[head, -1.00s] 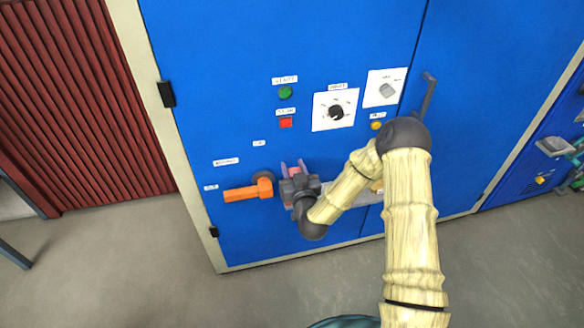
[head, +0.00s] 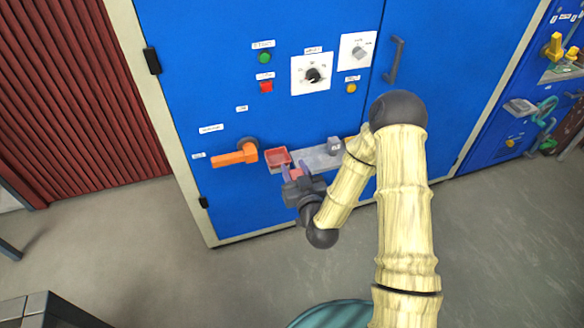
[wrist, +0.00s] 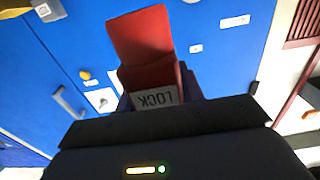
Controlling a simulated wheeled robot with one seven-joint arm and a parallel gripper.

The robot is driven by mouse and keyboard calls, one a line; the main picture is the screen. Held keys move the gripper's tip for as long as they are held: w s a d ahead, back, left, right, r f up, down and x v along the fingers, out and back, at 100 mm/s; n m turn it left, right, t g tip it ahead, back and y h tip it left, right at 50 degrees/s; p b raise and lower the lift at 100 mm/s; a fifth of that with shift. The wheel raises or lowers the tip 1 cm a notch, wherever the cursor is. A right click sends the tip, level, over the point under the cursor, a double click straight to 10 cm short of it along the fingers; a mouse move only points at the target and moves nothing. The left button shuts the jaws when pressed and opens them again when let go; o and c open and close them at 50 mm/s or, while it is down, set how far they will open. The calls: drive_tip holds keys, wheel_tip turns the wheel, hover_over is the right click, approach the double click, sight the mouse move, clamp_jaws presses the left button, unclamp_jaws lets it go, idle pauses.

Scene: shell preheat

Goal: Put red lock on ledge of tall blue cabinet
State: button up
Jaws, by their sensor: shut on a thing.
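The tall blue cabinet (head: 240,110) has a grey ledge (head: 318,157) low on its front. My gripper (head: 294,172) is just in front of the ledge's left end in the head view. It is shut on the red lock (head: 296,174), a small red body between the fingers. In the wrist view the lock (wrist: 155,97) shows an upside-down white "LOCK" label. A red tray-like piece (head: 278,158) shows at the ledge's left end. A red panel (wrist: 142,35) stands beyond the label in the wrist view; I cannot tell whether it belongs to the lock.
An orange handle (head: 235,155) sticks out left of the ledge. A grey block (head: 334,146) stands on the ledge. Buttons and a dial (head: 313,75) are above. A grey door handle (head: 393,60) is at upper right.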

drive_tip(key=shift+a, duration=0.1)
idle(0.5)
drive_tip(key=w+d+f+m+h, duration=0.2)
drive_tip(key=d+f+h, duration=0.3)
drive_tip(key=d+f, duration=0.8)
wheel_tip(320, 180, down, 3)
drive_tip(key=shift+w+d+r+m+t, duration=0.1)
drive_tip(key=shift+w+d+m+t, duration=0.25)
drive_tip(key=shift+m, duration=0.35)
drive_tip(key=shift+w+a, duration=0.1)
drive_tip(key=shift+a, duration=0.05)
